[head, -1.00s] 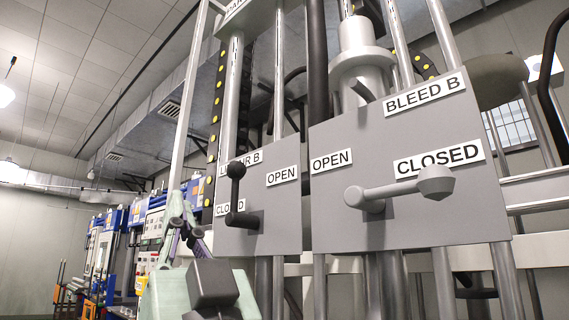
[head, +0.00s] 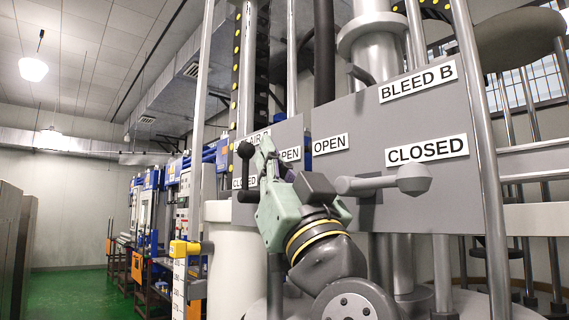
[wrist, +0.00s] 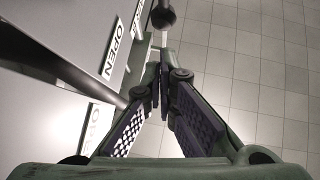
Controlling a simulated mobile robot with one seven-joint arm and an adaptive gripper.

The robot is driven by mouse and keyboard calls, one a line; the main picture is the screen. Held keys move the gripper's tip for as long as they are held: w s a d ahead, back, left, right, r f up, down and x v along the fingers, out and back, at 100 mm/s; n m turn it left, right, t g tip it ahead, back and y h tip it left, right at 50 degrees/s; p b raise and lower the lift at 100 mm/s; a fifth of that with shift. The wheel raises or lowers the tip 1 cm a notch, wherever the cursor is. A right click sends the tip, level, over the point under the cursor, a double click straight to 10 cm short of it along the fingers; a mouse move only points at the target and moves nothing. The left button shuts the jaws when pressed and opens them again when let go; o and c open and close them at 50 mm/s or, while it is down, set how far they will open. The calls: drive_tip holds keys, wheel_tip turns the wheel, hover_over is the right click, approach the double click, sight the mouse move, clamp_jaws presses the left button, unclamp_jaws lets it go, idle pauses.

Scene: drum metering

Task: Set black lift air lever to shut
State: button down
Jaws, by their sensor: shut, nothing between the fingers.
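The black lever shows by its round knob (head: 246,149) on the left grey panel (head: 294,130). It stands about upright, knob at the top; my gripper hides part of its arm. My gripper (head: 267,147) is shut and empty, just right of the knob in the head view. In the wrist view the black knob (wrist: 163,14) lies beyond the shut fingertips (wrist: 161,72), apart from them in the picture.
Right of my arm, a grey lever (head: 385,183) sticks out from the BLEED B panel (head: 430,125), close to my wrist. Vertical pipes stand around the panels. A yellow-topped post (head: 184,248) stands at lower left. Green floor (head: 80,295) is open at far left.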

sight(252, 150)
drive_tip(key=shift+w+a+r+p, duration=0.1)
drive_tip(key=shift+w+a+p, duration=0.3)
drive_tip(key=shift+w, duration=0.6)
drive_tip(key=shift+w+a+r+p, duration=0.1)
drive_tip(key=shift+w+a+p, duration=0.15)
drive_tip(key=shift+w+a, duration=0.5)
drive_tip(key=shift+w+d+f, duration=0.1)
drive_tip(key=shift+w+d, duration=0.1)
drive_tip(key=shift+d, duration=0.05)
drive_tip(key=shift+w, duration=0.15)
drive_tip(key=shift+w, duration=0.1)
drive_tip(key=shift+s, duration=0.2)
drive_tip(key=shift+w+g+b, duration=0.1)
drive_tip(key=shift+g+b, duration=0.2)
